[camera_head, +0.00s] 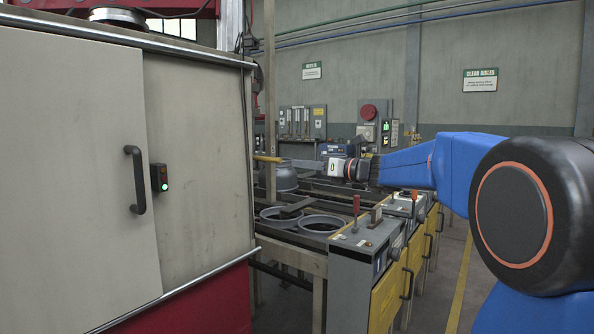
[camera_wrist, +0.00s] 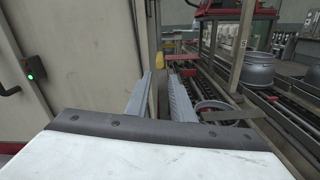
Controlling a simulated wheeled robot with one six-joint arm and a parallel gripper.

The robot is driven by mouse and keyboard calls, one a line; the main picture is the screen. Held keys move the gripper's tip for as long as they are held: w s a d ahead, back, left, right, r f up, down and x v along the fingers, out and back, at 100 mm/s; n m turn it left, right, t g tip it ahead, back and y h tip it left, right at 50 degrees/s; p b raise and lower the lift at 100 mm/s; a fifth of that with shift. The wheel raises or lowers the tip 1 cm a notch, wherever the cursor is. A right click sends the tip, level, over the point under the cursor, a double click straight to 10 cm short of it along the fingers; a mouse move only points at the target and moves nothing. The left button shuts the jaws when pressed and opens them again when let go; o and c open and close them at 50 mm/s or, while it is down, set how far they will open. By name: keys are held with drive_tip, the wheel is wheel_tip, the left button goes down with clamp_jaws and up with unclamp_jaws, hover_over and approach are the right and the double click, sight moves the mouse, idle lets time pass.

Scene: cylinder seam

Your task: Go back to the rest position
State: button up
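My gripper (camera_head: 292,162) is at the end of my blue arm, which reaches in from the right in the head view. Its grey fingers point left, toward the machine cabinet's right edge. In the wrist view the two ridged fingers of my gripper (camera_wrist: 160,78) stand apart with a clear gap, and nothing is held between them. A small yellow piece (camera_head: 267,159) shows just left of the fingertips in the head view; whether it touches them cannot be told.
A beige cabinet (camera_head: 200,150) with a black handle fills the left. Grey wheel rims (camera_head: 318,224) lie on a roller conveyor behind a control console (camera_head: 360,258). A grey cylinder part (camera_wrist: 258,70) stands on the conveyor at right. Floor beside the yellow line (camera_head: 459,285) is clear.

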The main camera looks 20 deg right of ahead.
drive_tip(key=s+a+f+n+g+h, duration=0.2)
drive_tip(key=s+a+f+n+g, duration=0.25)
drive_tip(key=s+f+n, duration=0.4)
drive_tip(key=s+a+f+n+g+h, duration=0.1)
drive_tip(key=s+a+f+n+g, duration=0.2)
drive_tip(key=s+a+f+n, duration=0.8)
drive_tip(key=s+d+f+n+g+h, duration=0.1)
drive_tip(key=s+d+f+n+h, duration=0.2)
drive_tip(key=s, duration=0.9)
drive_tip(key=s+d+f+n+g+h, duration=0.1)
drive_tip(key=s+d+f+n+h, duration=0.3)
drive_tip(key=s+d+f+n, duration=0.4)
drive_tip(key=s+d+f, duration=0.3)
drive_tip(key=s+f, duration=0.2)
drive_tip(key=shift+s+h, duration=0.25)
drive_tip(key=shift+h, duration=0.05)
drive_tip(key=shift+d+n, duration=0.1)
drive_tip(key=shift+n, duration=0.15)
